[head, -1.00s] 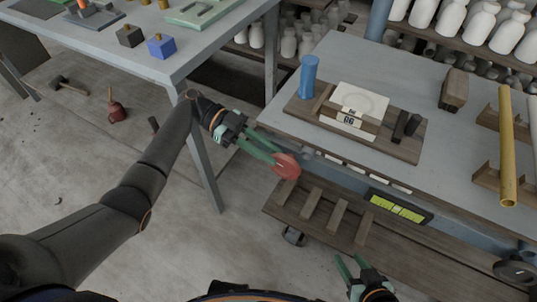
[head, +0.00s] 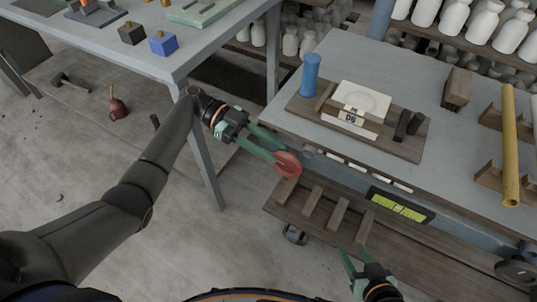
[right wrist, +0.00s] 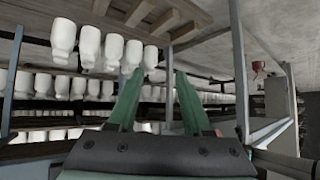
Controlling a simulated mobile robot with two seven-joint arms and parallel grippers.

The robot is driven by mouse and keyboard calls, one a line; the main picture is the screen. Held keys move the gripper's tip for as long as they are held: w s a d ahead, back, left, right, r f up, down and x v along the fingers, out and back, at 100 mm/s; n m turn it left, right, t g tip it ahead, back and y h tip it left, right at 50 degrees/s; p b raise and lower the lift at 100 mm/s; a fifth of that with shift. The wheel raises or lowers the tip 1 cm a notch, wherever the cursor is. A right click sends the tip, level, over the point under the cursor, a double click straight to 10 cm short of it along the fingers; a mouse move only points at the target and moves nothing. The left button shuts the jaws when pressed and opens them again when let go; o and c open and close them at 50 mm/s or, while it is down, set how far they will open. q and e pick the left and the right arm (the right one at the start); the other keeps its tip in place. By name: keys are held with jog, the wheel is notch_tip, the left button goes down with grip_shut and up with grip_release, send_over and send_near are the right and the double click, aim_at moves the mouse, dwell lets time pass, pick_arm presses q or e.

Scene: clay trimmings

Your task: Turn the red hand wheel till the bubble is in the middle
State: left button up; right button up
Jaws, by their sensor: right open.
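The red hand wheel (head: 287,165) sits on the front left edge of the right-hand table in the head view. My left gripper (head: 280,153) reaches it from the left. Its green fingers are spread, with the tips at the near side of the wheel, partly over it. The spirit level (head: 400,206) with a yellow-green vial is on the table's front face, right of the wheel. The bubble's place in it is too small to tell. My right gripper (head: 355,262) is open and empty, low in front of the table; its fingers show in the right wrist view (right wrist: 150,85).
A slatted lower shelf (head: 340,214) lies beneath. Another table (head: 190,55) stands at the left.

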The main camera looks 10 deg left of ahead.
pick_arm(q)
jog(key=s+d+r+p, duration=0.2)
jog(key=s+r+p, duration=0.2)
jog(key=s+r, duration=0.8)
jog(key=shift+s+d+r, duration=0.2)
jog(key=shift+s+d, duration=0.05)
jog(key=shift+s, duration=0.65)
pick_arm(e)
jog(key=shift+s+a+r+g, duration=0.2)
jog(key=shift+s+r, duration=0.05)
jog(key=shift+r, duration=0.25)
jog(key=shift+s+a+r+g, duration=0.2)
jog(key=shift+r, duration=0.3)
